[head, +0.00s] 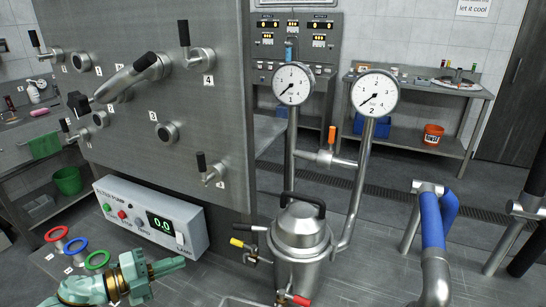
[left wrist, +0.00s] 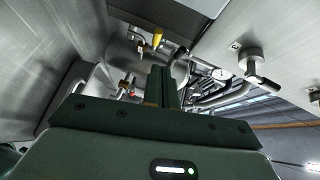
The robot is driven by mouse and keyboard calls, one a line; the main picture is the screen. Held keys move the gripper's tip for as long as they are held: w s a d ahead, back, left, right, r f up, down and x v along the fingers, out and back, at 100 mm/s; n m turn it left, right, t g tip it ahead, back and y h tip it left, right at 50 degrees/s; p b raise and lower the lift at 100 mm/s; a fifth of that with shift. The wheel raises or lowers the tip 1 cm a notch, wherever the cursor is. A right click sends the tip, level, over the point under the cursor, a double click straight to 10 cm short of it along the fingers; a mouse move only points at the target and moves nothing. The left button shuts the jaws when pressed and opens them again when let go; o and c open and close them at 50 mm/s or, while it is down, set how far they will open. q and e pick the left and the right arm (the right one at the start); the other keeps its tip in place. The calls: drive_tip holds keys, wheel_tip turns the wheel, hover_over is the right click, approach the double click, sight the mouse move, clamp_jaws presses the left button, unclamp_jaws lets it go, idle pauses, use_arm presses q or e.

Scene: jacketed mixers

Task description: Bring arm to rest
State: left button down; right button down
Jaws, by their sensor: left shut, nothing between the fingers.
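My left gripper (head: 168,265) comes in at the bottom left of the head view, green, its fingers together and pointing right. Nothing is between the fingers. It is in front of the pump box (head: 150,222), and apart from the steel vessel (head: 300,245) to its right. In the left wrist view the shut fingers (left wrist: 162,85) point toward pipes and a yellow-handled valve (left wrist: 157,40). My right gripper is not in either view.
A steel panel (head: 140,130) with several numbered valves stands behind the pump box. Two gauges (head: 375,94) rise on pipes behind the vessel. A blue-sleeved pipe (head: 432,220) stands at right.

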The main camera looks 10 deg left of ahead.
use_arm(q)
drive_tip(key=s+f+n+g+y, duration=0.3)
drive_tip(key=s+n+y, duration=0.55)
drive_tip(key=s, duration=0.25)
drive_tip(key=s+f+n+g+y, duration=0.2)
drive_tip(key=s+f+n+y, duration=0.1)
drive_tip(key=s+n+y, duration=0.65)
drive_tip(key=s+d+f+g+h, duration=0.2)
drive_tip(key=s+f, duration=0.1)
drive_tip(key=f, duration=0.9)
drive_tip(key=s+d+f+g+h, duration=0.1)
drive_tip(key=s+d+f+h, duration=0.15)
drive_tip(key=f, duration=1.05)
drive_tip(key=s+f+n+g, duration=0.1)
drive_tip(key=s+f+n, duration=0.1)
drive_tip(key=s+f, duration=0.6)
drive_tip(key=s+f+n+g+h, duration=0.1)
drive_tip(key=s+f+g, duration=0.1)
drive_tip(key=s+f, duration=0.6)
drive_tip(key=s, duration=0.5)
drive_tip(key=shift+d+n, duration=0.25)
drive_tip(key=shift+n, duration=0.15)
